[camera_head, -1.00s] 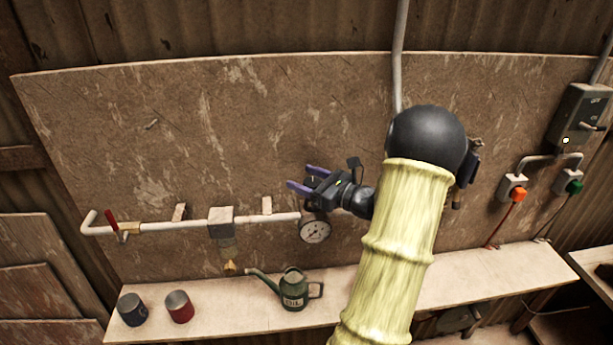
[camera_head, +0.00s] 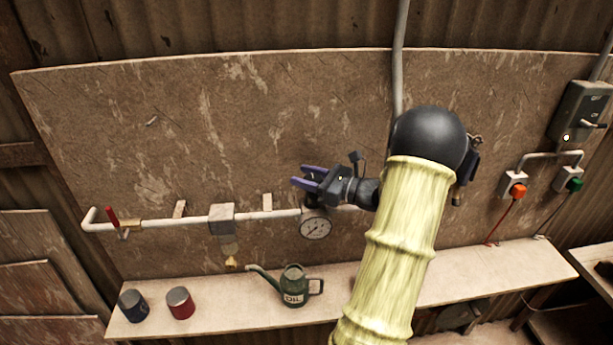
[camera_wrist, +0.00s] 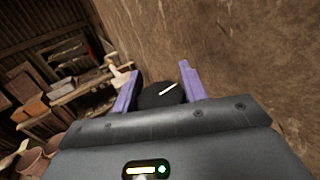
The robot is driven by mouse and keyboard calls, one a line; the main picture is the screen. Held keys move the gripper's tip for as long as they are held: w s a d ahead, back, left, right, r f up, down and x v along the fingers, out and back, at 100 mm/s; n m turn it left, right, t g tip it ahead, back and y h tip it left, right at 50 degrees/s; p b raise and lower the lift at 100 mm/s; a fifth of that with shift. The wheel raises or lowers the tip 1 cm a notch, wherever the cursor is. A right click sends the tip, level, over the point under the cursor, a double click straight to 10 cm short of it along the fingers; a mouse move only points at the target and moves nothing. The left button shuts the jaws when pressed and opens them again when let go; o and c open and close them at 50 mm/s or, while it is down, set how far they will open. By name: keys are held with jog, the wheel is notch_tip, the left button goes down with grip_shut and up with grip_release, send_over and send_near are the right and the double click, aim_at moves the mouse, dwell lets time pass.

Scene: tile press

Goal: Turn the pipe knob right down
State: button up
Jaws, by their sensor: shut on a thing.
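The pipe knob (camera_wrist: 158,97) is a round black knob with a white line on its face, seen in the wrist view. The line slants up to the right. My gripper (camera_wrist: 160,92) has its two purple fingers on either side of the knob and is shut on it. In the head view my gripper (camera_head: 307,176) is at the right part of the white pipe (camera_head: 170,226), just above the round gauge (camera_head: 315,228). The knob cannot be made out there, behind my gripper.
A valve with a red lever (camera_head: 112,216) is at the pipe's left end. On the shelf (camera_head: 230,318) below stand a green oil can (camera_head: 293,287), a red tin (camera_head: 180,303) and a dark tin (camera_head: 133,306). A switch box (camera_head: 580,112) and two sockets are at right.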

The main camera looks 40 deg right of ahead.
jog(key=o, duration=1)
jog(key=shift+s+d+f+b, duration=0.1)
jog(key=shift+s+d+b, duration=0.25)
jog(key=shift+s, duration=0.15)
jog(key=b+v, duration=0.5)
jog(key=v, duration=1.1)
jog(key=shift+s+b, duration=0.2)
jog(key=shift+b, duration=0.15)
jog(key=shift+a, duration=0.1)
